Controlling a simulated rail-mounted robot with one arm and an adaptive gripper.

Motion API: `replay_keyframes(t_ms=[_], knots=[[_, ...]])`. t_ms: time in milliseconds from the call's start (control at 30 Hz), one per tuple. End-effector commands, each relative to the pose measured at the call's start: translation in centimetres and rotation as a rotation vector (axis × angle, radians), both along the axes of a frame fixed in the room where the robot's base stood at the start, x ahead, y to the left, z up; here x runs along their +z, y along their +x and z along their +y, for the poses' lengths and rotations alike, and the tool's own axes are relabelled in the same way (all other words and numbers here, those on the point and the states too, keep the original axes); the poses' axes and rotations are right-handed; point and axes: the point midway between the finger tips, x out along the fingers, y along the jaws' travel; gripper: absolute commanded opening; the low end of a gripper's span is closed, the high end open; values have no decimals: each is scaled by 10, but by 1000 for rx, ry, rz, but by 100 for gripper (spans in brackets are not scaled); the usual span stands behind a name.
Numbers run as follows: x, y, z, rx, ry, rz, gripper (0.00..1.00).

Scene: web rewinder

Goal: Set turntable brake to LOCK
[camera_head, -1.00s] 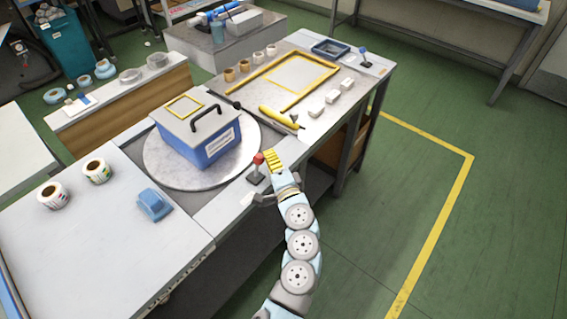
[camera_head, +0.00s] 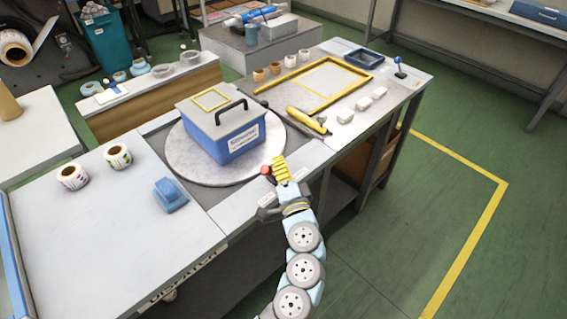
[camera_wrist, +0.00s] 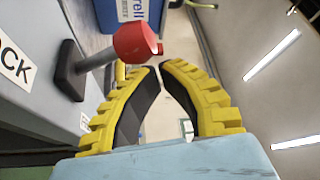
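The red-knobbed brake lever (camera_head: 266,169) stands at the front edge of the bench, beside the round turntable (camera_head: 180,168). In the wrist view its red knob (camera_wrist: 136,42) and grey stem rise from a dark base, left of my fingers. A white label (camera_wrist: 15,62) ending in "CK" is by the base, partly cut off. My gripper (camera_head: 278,163) is right beside the knob in the head view. In the wrist view my gripper's yellow fingertips (camera_wrist: 160,68) nearly meet, with a narrow empty gap; the knob is outside them. Contact cannot be told.
A blue box (camera_head: 222,128) with a black handle sits on the turntable. A yellow-handled tool (camera_head: 306,120) lies behind my gripper. A blue tape dispenser (camera_head: 169,195) and label rolls (camera_head: 73,177) are at left. A blue-knobbed lever (camera_head: 398,62) stands at the far right corner.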

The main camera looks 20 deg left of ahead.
Motion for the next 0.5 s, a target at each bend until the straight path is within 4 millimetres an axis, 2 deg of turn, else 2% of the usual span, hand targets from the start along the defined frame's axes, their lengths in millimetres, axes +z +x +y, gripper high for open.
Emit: replay_keyframes(t_ms=[500], knots=[[-1, -7, 3, 1, 0, 1, 0]])
